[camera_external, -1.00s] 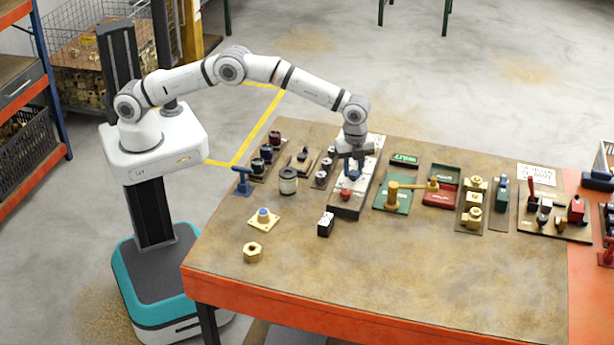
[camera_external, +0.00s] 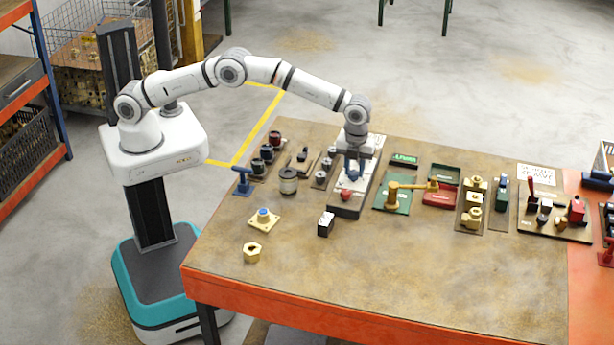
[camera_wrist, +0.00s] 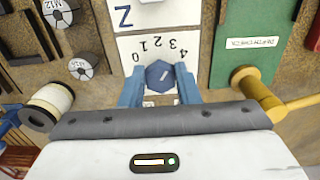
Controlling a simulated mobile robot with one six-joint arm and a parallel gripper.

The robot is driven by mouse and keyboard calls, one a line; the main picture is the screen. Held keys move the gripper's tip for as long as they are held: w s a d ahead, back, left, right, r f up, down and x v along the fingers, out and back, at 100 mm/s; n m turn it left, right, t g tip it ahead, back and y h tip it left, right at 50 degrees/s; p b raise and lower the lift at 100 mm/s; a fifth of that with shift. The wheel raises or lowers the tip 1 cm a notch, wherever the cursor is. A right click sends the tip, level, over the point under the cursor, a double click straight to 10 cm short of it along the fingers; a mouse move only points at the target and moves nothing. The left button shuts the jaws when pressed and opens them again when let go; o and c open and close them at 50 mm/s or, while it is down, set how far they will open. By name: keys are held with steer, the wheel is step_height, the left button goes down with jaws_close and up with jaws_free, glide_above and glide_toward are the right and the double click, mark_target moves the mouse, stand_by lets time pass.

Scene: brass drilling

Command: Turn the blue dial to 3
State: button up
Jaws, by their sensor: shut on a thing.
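The blue dial (camera_wrist: 158,76) is a hexagonal knob on a white plate, with numbers 0 to 4 arched above it in the wrist view. A short pale line on the dial slants to the upper right, toward the side of 3 and 4; I cannot tell the exact number. My gripper (camera_wrist: 159,88) has its two blue fingers on either side of the dial and is shut on it. In the external view my gripper (camera_external: 352,171) points down at the panel (camera_external: 346,207) with the dial, and the dial itself is mostly hidden there.
A red knob (camera_external: 346,195) sits on the same panel, close to my gripper. A green plate with a brass lever (camera_external: 393,193) stands to the right, and a white spool-like part (camera_external: 288,181) to the left.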

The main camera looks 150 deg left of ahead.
mark_target(354, 171)
steer(key=shift+r, duration=0.1)
steer(key=o, duration=1)
steer(key=shift+r+b, duration=0.5)
steer(key=shift+r, duration=3.35)
